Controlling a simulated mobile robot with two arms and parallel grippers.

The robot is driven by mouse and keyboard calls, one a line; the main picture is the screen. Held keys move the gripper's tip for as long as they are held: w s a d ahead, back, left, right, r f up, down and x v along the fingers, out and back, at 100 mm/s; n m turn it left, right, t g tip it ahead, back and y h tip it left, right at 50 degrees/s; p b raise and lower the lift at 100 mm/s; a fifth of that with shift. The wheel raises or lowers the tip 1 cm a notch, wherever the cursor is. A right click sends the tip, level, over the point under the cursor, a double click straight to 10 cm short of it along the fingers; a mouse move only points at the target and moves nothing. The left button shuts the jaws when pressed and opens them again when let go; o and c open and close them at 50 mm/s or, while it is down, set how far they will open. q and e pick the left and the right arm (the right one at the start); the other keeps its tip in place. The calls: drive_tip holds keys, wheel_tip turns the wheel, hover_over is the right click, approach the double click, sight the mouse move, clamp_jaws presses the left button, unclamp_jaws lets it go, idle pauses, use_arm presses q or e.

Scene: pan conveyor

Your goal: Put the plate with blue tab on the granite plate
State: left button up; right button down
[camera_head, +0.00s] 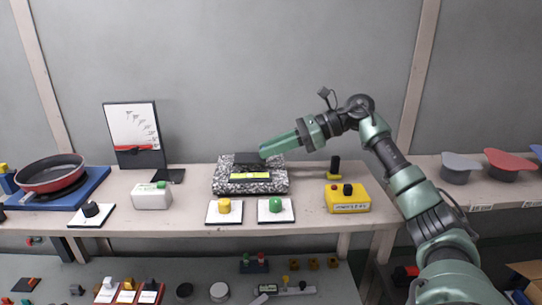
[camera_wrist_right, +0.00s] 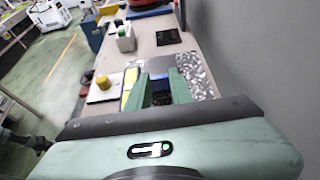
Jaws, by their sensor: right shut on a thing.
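The speckled granite plate (camera_head: 279,187) lies on the bench in the middle of the head view. It also shows in the right wrist view (camera_wrist_right: 197,82). A dark flat piece (camera_head: 247,158) and a yellow-green strip (camera_head: 250,176) are at the granite plate. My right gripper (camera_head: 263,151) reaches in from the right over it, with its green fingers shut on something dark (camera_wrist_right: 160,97). The fingers hide most of the held thing. My left gripper is not in view.
Pads with a yellow knob (camera_head: 224,206) and a green knob (camera_head: 275,205) lie in front. A yellow button box (camera_head: 347,199) stands right, a white box (camera_head: 151,197) left. A pan (camera_head: 50,174) is far left. A grey wall is behind.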

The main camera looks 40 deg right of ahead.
wheel_tip(320, 180, down, 2)
drive_tip(key=shift+f, duration=0.1)
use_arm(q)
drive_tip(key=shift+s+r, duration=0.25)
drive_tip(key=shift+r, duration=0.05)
use_arm(e)
drive_tip(key=shift+f, duration=0.3)
drive_tip(key=c, duration=1.3)
unclamp_jaws()
drive_tip(key=shift+r, duration=0.1)
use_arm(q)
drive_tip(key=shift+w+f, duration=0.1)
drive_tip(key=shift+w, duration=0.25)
use_arm(e)
drive_tip(key=shift+o, duration=0.2)
drive_tip(key=shift+d+r, duration=0.1)
drive_tip(key=shift+r, duration=0.05)
drive_tip(key=b+v, duration=0.1)
drive_tip(key=v, duration=0.1)
drive_tip(key=b+v, duration=0.1)
drive_tip(key=v, duration=0.1)
drive_tip(key=shift+s+d, duration=0.2)
drive_tip(key=shift+d, duration=0.1)
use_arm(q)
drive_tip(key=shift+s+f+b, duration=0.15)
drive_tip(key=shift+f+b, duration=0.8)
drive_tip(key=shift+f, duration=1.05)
use_arm(e)
drive_tip(key=v, duration=0.7)
